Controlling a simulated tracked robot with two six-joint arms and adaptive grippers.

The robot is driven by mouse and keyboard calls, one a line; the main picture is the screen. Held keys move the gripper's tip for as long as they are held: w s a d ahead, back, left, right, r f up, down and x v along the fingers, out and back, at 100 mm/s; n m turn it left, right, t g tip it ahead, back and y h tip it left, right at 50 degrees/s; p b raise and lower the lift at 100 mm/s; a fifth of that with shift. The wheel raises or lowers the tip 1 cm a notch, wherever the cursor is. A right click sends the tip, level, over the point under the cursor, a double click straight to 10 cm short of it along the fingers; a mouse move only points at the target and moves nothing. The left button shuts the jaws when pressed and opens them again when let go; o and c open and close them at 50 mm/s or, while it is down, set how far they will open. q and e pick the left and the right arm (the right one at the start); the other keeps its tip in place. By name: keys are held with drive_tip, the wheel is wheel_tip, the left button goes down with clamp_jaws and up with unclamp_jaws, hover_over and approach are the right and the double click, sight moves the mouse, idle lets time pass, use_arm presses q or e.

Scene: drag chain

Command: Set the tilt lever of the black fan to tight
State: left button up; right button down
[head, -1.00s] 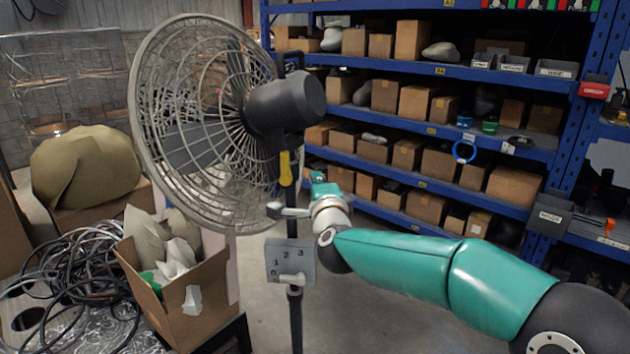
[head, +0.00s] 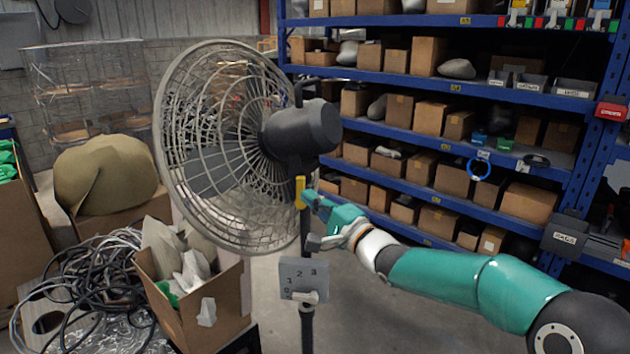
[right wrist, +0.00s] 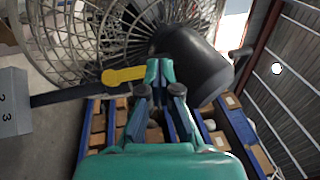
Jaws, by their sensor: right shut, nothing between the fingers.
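The black fan (head: 302,126) stands on a dark pole, its round grille facing left. Its yellow tilt lever (head: 300,188) hangs beside the pole just below the motor housing. In the right wrist view the yellow lever (right wrist: 123,75) lies across the top of the pole, left of the fingertips. My right gripper (head: 312,200) is shut and empty, with its tips right at the lever. In the right wrist view the closed tips of this gripper (right wrist: 160,72) are beside the lever's end; I cannot tell whether they touch. My left gripper is not in view.
A grey control box (head: 303,275) with numbers and a knob is on the pole below my gripper. An open cardboard box (head: 205,315) and tangled cables (head: 85,285) lie at left. Blue shelving (head: 420,185) with cartons stands behind. Open floor shows around the pole.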

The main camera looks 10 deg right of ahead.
use_arm(q)
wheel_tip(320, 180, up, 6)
drive_tip(key=p, duration=0.4)
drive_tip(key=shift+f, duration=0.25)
use_arm(e)
drive_tip(key=w+d+f+g+h, duration=0.1)
drive_tip(key=d+f, duration=0.3)
drive_tip(key=d, duration=0.6)
drive_tip(key=shift+d+h, duration=0.4)
drive_tip(key=shift+w, duration=0.1)
use_arm(q)
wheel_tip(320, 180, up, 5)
drive_tip(key=p, duration=0.5)
use_arm(e)
drive_tip(key=s+a+x, duration=0.1)
drive_tip(key=a+x, duration=0.1)
drive_tip(key=x, duration=1)
drive_tip(key=shift+a, duration=0.5)
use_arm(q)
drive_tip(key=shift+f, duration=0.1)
